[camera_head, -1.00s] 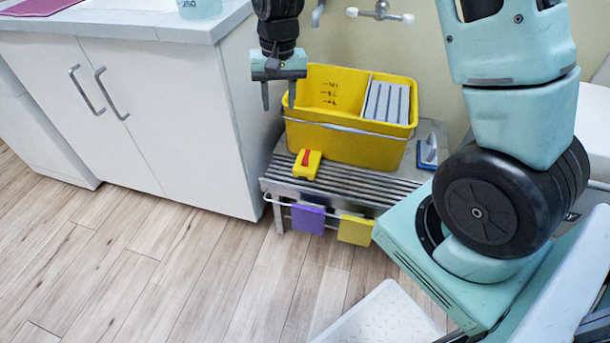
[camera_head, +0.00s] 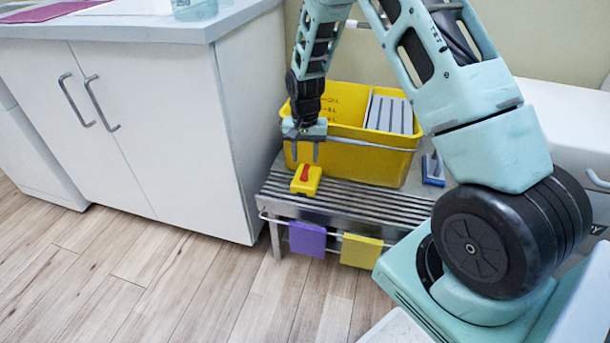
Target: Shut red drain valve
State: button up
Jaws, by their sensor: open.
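The red drain valve handle (camera_head: 304,173) sits on top of a small yellow block (camera_head: 307,185). The block is at the front left of the slatted metal bench, in front of the yellow bucket (camera_head: 374,168). My gripper (camera_head: 305,157) points down with its two fingers apart. It is empty and just above and behind the red handle in the picture. I cannot tell whether the fingertips touch the block. The handle and the block's front are in clear view.
The slatted bench (camera_head: 350,205) carries the bucket and a blue-handled brush (camera_head: 433,169). A purple cloth (camera_head: 307,239) and a yellow cloth (camera_head: 360,251) hang on its front rail. A white cabinet (camera_head: 150,120) stands close on the left. Wooden floor in front is free.

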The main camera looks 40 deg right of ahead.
aim_at(305, 170)
notch_tip(305, 170, down, 6)
jog(key=shift+f+b, duration=0.25)
jog(key=shift+b, duration=0.5)
